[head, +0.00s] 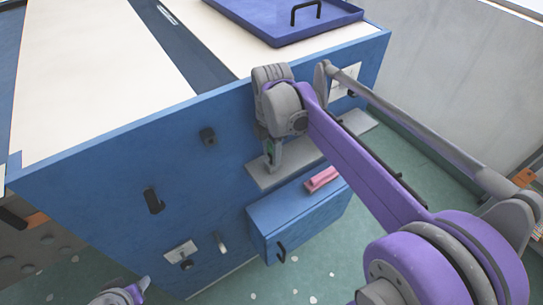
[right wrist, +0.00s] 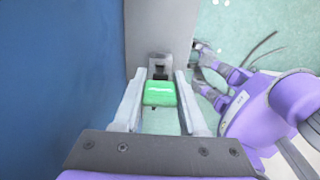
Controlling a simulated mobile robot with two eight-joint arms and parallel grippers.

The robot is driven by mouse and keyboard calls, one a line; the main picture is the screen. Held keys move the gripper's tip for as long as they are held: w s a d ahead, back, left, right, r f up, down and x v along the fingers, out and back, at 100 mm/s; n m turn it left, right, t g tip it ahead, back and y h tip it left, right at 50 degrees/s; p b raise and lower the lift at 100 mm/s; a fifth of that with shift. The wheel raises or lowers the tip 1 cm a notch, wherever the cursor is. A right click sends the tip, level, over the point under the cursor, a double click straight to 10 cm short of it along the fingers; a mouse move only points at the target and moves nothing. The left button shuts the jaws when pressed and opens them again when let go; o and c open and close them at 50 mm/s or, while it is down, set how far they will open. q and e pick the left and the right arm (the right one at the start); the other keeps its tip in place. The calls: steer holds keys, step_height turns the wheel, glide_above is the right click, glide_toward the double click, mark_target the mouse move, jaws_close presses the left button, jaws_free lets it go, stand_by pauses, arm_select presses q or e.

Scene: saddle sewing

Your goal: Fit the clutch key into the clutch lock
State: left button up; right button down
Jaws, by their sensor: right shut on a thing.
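My right gripper (head: 271,160) points down in front of the blue cabinet face, over a grey ledge (head: 262,178). It is shut on a green block-shaped piece, likely the clutch key's head (right wrist: 159,93), held between both fingers (right wrist: 160,95). A dark part (right wrist: 158,68) shows just beyond the green piece, against the grey ledge (right wrist: 157,30). I cannot tell whether this dark part belongs to the key or to a lock, nor whether the key touches the ledge. No part is clearly the clutch lock.
The blue cabinet (head: 110,180) carries black knobs and a pale plate (head: 181,250) on its front. A blue drawer (head: 300,222) juts out below the ledge, with a pink piece (head: 322,179) on it. A blue tray (head: 262,18) lies on top. Green floor is open at right.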

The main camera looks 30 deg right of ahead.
mark_target(271, 144)
arm_select(q)
steer(key=shift+w+r, duration=0.1)
steer(key=shift+r, duration=0.2)
arm_select(e)
steer(key=shift+r, duration=0.4)
steer(key=shift+r+p, duration=0.55)
steer(key=shift+r, duration=0.3)
steer(key=shift+r+p, duration=0.45)
steer(key=shift+r, duration=0.7)
arm_select(q)
steer(key=shift+w+r, duration=0.45)
steer(key=shift+r, duration=0.2)
steer(key=shift+w+r, duration=0.4)
steer(key=shift+r, duration=0.2)
steer(key=shift+s, duration=0.15)
arm_select(e)
steer(key=shift+s, duration=0.1)
